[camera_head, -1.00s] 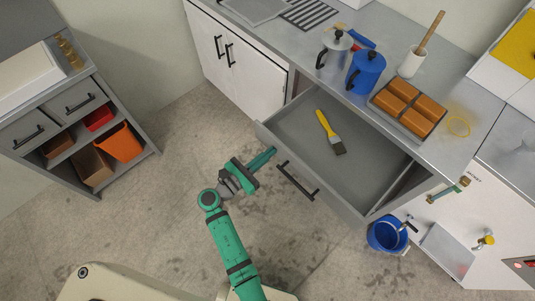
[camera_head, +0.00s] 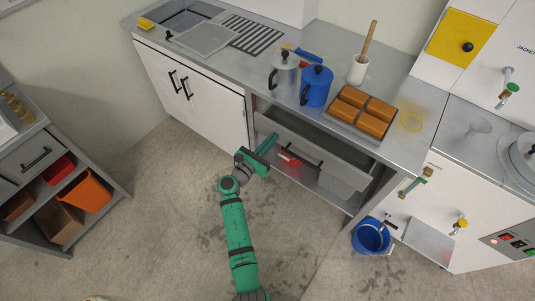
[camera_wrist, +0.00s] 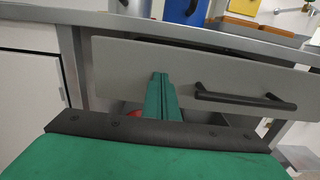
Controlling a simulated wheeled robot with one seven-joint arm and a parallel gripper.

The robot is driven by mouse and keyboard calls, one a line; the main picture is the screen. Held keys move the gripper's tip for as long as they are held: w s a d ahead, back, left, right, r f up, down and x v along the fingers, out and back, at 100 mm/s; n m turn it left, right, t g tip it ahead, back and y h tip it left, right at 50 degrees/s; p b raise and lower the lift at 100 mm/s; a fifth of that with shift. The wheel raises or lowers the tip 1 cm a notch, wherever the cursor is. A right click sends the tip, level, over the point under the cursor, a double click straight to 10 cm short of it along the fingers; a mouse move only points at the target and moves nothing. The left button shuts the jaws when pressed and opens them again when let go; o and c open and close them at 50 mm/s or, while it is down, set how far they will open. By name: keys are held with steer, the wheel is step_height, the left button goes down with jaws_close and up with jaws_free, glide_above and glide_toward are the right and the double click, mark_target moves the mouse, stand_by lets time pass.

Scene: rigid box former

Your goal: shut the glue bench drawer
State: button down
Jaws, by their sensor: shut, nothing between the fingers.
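The glue bench drawer (camera_head: 343,174) is a grey drawer under the metal worktop, with a black bar handle (camera_head: 305,156). In the wrist view the fingertips (camera_wrist: 158,76) overlap the front; contact is unclear. The yellow brush is hidden.
The worktop (camera_head: 232,75) holds a blue pot (camera_head: 316,88), a grey pot (camera_head: 284,72) and a tray of brown blocks (camera_head: 362,110). A blue bucket (camera_head: 370,238) stands on the floor at right. An open shelf lies below the drawer. The floor around my arm is clear.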

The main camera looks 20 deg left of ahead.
mark_target(285, 125)
steer(key=x, duration=0.8)
steer(key=shift+w+d, duration=0.2)
steer(key=shift+w, duration=0.1)
steer(key=shift+w+d+r, duration=0.1)
steer(key=shift+s, duration=0.3)
steer(key=v, duration=1.4)
steer(key=shift+a, duration=0.3)
